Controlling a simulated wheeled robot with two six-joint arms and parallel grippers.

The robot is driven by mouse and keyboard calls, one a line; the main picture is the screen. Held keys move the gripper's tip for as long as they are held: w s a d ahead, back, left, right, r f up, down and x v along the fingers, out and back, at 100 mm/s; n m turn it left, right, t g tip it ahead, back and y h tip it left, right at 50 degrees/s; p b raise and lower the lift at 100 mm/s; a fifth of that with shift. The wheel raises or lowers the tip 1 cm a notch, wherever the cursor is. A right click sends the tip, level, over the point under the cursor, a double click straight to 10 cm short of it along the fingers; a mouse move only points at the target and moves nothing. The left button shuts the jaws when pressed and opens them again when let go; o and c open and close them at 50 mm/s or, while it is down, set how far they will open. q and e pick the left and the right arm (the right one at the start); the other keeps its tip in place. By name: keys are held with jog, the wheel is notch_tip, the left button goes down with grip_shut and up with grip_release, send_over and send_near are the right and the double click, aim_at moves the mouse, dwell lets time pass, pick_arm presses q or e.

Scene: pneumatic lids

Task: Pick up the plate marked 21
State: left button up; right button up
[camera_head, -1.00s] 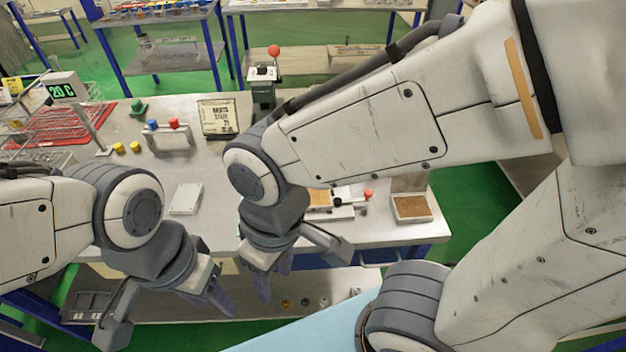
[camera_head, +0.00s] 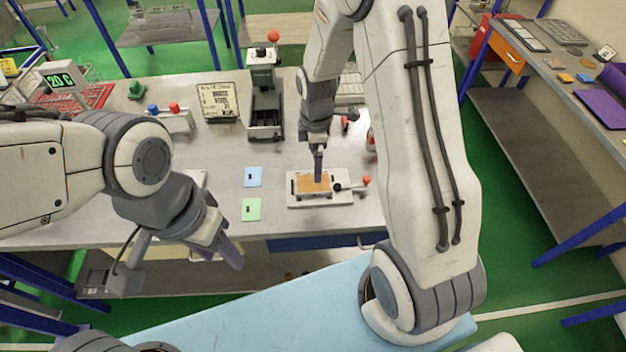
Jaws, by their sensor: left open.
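No number 21 is readable on any plate. A blue plate (camera_head: 252,176) and a green plate (camera_head: 250,209) lie flat on the bench, each with a small dark mark. A tan plate (camera_head: 301,184) sits in a white clamp fixture (camera_head: 336,199) to their right. My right gripper (camera_head: 318,172) points down at the tan plate; its jaws show edge-on, and contact cannot be told. My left gripper (camera_head: 223,252) is open and empty, at the bench's front edge, left of and in front of the green plate. A pale plate behind my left arm is mostly hidden.
A dark press with a red knob (camera_head: 264,95) stands behind the plates, beside a tilted sign board (camera_head: 218,102). A stand with blue and red buttons (camera_head: 174,121) is at the left. The bench (camera_head: 222,150) is clear around the blue plate.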

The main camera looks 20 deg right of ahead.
aim_at(313, 183)
notch_tip(313, 183, down, 3)
jog(key=shift+r, duration=0.1)
jog(key=f+p, duration=0.2)
jog(key=f, duration=0.2)
jog(key=shift+a+f+p, duration=0.2)
jog(key=shift+a+p, duration=0.15)
jog(key=shift+p, duration=0.05)
jog(key=shift+f, duration=0.45)
jog(key=c, duration=1.4)
